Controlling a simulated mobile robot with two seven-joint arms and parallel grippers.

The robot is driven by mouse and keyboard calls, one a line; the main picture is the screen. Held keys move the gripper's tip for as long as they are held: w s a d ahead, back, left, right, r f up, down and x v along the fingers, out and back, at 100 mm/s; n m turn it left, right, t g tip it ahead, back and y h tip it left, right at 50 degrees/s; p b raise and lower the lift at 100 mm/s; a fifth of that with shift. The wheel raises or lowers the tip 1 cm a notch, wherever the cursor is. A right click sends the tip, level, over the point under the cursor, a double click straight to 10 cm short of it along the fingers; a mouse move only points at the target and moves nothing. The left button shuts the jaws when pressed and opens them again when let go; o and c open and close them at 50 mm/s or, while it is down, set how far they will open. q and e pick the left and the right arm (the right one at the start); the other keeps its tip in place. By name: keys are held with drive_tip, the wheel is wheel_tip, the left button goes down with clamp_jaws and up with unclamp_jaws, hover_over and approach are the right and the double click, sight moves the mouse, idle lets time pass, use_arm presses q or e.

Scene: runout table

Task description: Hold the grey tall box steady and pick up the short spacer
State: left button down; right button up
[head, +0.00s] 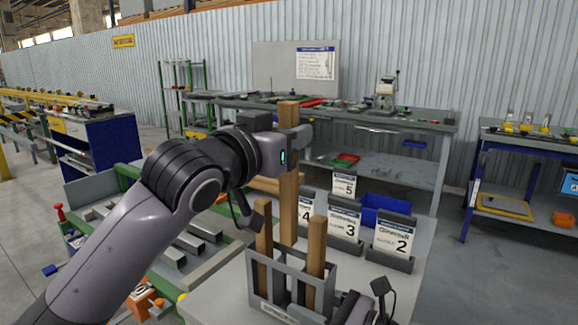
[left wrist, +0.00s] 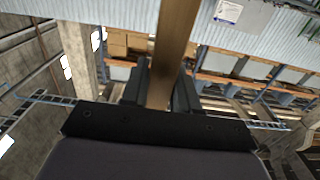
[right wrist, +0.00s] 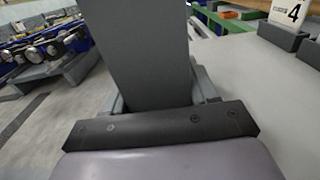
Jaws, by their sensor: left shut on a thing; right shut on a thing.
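The grey tall box (head: 288,283) stands on the light table, an open-slotted holder with two wooden spacers upright in it, one at its left (head: 264,232) and one at its right (head: 316,250). My left gripper (head: 290,140) is shut on a third wooden spacer (head: 288,205), upright above or behind the box; its lower end seems near the rim, and I cannot tell whether it is clear. The held spacer also fills the left wrist view's middle (left wrist: 174,50). My right gripper (head: 362,305), partly cut off, is shut on the box, whose grey wall (right wrist: 137,50) shows in the right wrist view.
Numbered cards in grey stands, such as card 3 (head: 344,222) and card 2 (head: 392,238), stand right of the box. A blue bin (head: 384,209) is behind them. A green-framed rack (head: 185,245) with metal bars lies to the left. The table's right front is clear.

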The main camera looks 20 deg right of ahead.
use_arm(q)
drive_tip(key=shift+r, duration=0.4)
use_arm(e)
drive_tip(key=o, duration=1.2)
drive_tip(key=shift+o, duration=0.2)
drive_tip(key=shift+s, duration=0.1)
